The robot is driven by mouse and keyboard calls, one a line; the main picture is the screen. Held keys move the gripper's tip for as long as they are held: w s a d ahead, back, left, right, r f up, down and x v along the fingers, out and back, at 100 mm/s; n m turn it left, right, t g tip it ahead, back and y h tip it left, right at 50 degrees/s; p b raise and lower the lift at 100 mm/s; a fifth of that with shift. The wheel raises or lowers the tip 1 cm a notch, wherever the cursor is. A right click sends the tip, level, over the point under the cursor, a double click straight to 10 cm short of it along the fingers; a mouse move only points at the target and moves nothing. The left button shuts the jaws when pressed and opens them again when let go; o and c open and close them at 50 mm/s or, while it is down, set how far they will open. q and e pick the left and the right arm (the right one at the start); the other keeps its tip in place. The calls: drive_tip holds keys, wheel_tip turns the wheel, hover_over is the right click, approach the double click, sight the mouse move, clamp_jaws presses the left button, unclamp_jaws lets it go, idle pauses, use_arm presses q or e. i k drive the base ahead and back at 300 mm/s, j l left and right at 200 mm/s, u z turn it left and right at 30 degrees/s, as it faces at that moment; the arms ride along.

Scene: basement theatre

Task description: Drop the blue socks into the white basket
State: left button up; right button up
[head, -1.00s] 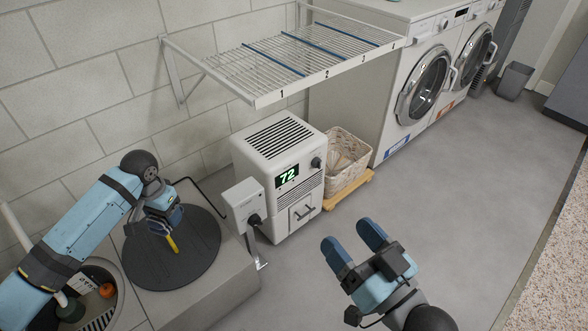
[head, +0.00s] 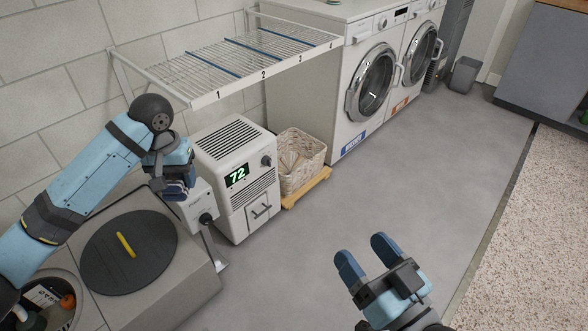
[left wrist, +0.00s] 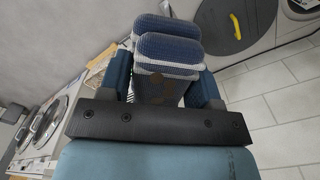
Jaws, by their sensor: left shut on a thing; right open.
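The blue socks (left wrist: 168,50), dark blue with pale bands, are between the fingers of my left gripper (left wrist: 165,90) in the left wrist view. In the head view my left gripper (head: 178,188) is held up in front of the white heater-like unit, and the socks there are mostly hidden by it. The white basket (head: 300,178), a pale woven one, stands on the floor to the right of that unit, on a wooden base. My left gripper is to the left of the basket, apart from it. My right gripper (head: 362,262) is open and empty over the floor.
A white unit reading 72 (head: 237,175) stands between my left gripper and the basket. A wire rack (head: 235,62) juts from the wall above. A round dark lid (head: 128,252) with a yellow handle lies at left. Washing machines (head: 372,85) stand behind; floor at right is clear.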

sight(287, 172)
drive_tip(key=i+l+u, duration=0.1)
drive_tip(key=i+l, duration=0.15)
drive_tip(key=l, duration=0.2)
drive_tip(key=i+l+u, duration=0.1)
drive_tip(key=i+l, duration=0.15)
drive_tip(key=l, duration=0.25)
drive_tip(key=i+l+u, duration=0.15)
drive_tip(key=l, duration=0.35)
drive_tip(key=i+l+u, duration=0.1)
drive_tip(key=i+l, duration=0.2)
drive_tip(key=l, duration=0.25)
drive_tip(key=i+l+u, duration=0.1)
drive_tip(key=l, duration=0.45)
drive_tip(key=i+l+u, duration=0.1)
drive_tip(key=i+l, duration=0.2)
drive_tip(key=l, duration=0.25)
drive_tip(key=i+l+u, duration=0.15)
drive_tip(key=l, duration=0.45)
drive_tip(key=i+l+u, duration=0.1)
drive_tip(key=l, duration=0.45)
drive_tip(key=i+l, duration=0.15)
drive_tip(key=i, duration=1.35)
